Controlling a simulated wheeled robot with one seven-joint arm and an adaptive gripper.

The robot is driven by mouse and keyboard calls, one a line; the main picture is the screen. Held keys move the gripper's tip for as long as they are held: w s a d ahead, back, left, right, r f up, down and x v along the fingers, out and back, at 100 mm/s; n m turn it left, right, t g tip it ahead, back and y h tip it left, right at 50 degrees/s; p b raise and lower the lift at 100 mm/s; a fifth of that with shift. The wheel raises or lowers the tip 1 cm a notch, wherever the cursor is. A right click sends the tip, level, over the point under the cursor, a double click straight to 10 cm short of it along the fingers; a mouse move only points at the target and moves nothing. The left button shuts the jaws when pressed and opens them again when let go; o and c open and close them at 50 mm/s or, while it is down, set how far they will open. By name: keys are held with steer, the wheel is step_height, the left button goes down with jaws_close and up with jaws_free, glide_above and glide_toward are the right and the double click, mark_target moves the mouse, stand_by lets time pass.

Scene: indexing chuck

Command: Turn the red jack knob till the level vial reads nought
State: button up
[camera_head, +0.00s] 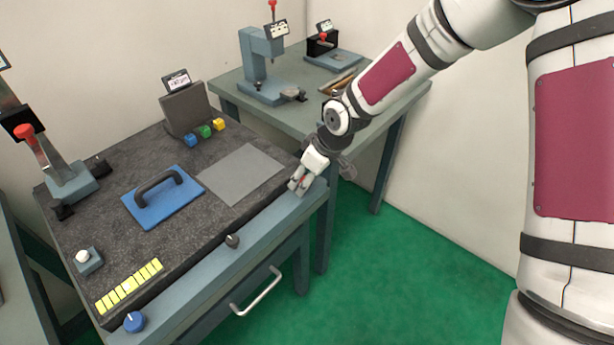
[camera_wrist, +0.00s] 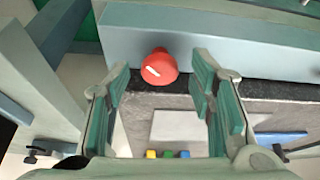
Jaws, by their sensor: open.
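The red jack knob (camera_wrist: 158,68) with a white mark sits at the table's front edge, by the right corner of the dark stone plate. My gripper (camera_head: 298,184) is there too, mostly covering the knob in the head view. In the wrist view my gripper (camera_wrist: 161,82) is open, with the knob between its fingertips and a gap on both sides. How deep the fingers reach around it I cannot tell. A yellow segmented strip (camera_head: 130,286) at the plate's front left may be the level vial; its reading is too small to make out.
A blue knob (camera_head: 134,322) and a dark knob (camera_head: 232,240) sit along the same front edge. The stone plate (camera_head: 115,215) carries a blue handled block (camera_head: 160,205), a grey sheet (camera_head: 242,173) and small coloured cubes. A second bench (camera_head: 305,118) stands behind my arm.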

steer(key=shift+c, duration=0.5)
steer(key=c, duration=1)
steer(key=shift+c, duration=0.2)
steer(key=shift+m, duration=0.3)
steer(key=shift+m, duration=0.3)
steer(key=o, duration=1.1)
steer(key=shift+o, duration=0.2)
steer(key=shift+r, duration=0.1)
